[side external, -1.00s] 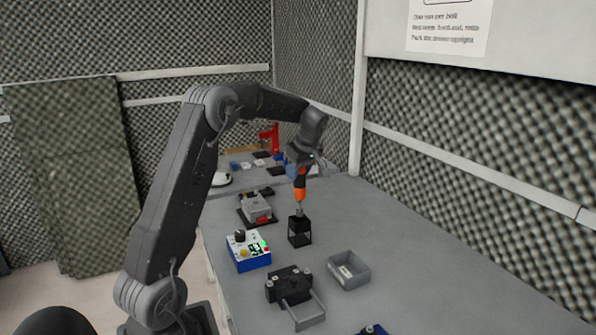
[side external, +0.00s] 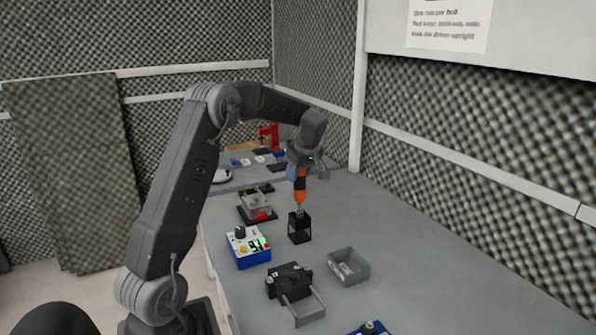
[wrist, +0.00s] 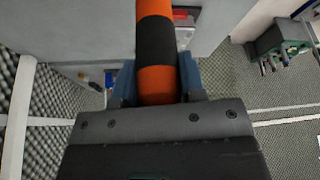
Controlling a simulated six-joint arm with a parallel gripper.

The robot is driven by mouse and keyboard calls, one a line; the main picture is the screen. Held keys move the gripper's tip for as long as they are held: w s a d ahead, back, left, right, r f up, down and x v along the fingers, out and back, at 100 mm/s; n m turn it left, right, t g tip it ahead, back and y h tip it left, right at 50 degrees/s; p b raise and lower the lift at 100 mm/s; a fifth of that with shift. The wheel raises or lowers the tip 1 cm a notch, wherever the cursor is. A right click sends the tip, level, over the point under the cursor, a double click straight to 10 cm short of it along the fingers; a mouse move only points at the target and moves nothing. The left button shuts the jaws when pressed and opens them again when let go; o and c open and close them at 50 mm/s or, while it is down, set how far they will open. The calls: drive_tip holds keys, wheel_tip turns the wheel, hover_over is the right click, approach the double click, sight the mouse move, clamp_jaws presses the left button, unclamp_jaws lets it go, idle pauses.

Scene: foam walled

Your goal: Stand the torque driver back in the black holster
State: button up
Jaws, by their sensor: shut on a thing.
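The torque driver (side external: 300,190), orange and black, is held upright in my gripper (side external: 299,172). In the wrist view its orange and black handle (wrist: 156,45) runs between the two blue fingers of my gripper (wrist: 157,85). The black holster (side external: 299,229) stands on the grey bench below the driver. The driver's metal lower end is at the holster's top in the side view. I cannot tell how far, if at all, it is inside the opening.
A blue and white control box (side external: 248,248) is left of the holster. A black clamp fixture (side external: 289,281) and a grey open bin (side external: 347,267) are in front. A grey device (side external: 257,206) sits behind. The bench to the right is clear.

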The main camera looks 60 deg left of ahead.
sight(298, 195)
drive_tip(key=shift+f, duration=3.75)
drive_tip(key=o, duration=1.1)
drive_tip(key=shift+c, duration=0.2)
drive_tip(key=v, duration=1.4)
drive_tip(key=s+d+r+m+t+h, duration=0.1)
drive_tip(key=s+d+r+m+t, duration=0.25)
drive_tip(key=d, duration=0.55)
drive_tip(key=s+d+r+m, duration=0.2)
drive_tip(key=s+d+m, duration=0.2)
drive_tip(key=d+m, duration=0.3)
drive_tip(key=s+d+f+m+t+h, duration=0.1)
drive_tip(key=s+d+f+m, duration=0.1)
drive_tip(key=s+d+m, duration=0.3)
drive_tip(key=s+d+f+m+t+h, duration=0.1)
drive_tip(key=s+d+m+t+h, duration=0.1)
drive_tip(key=s+d+m, duration=0.3)
drive_tip(key=s+d, duration=0.4)
drive_tip(key=s, duration=0.1)
drive_tip(key=shift+d+f, duration=0.2)
drive_tip(key=shift+f, duration=0.2)
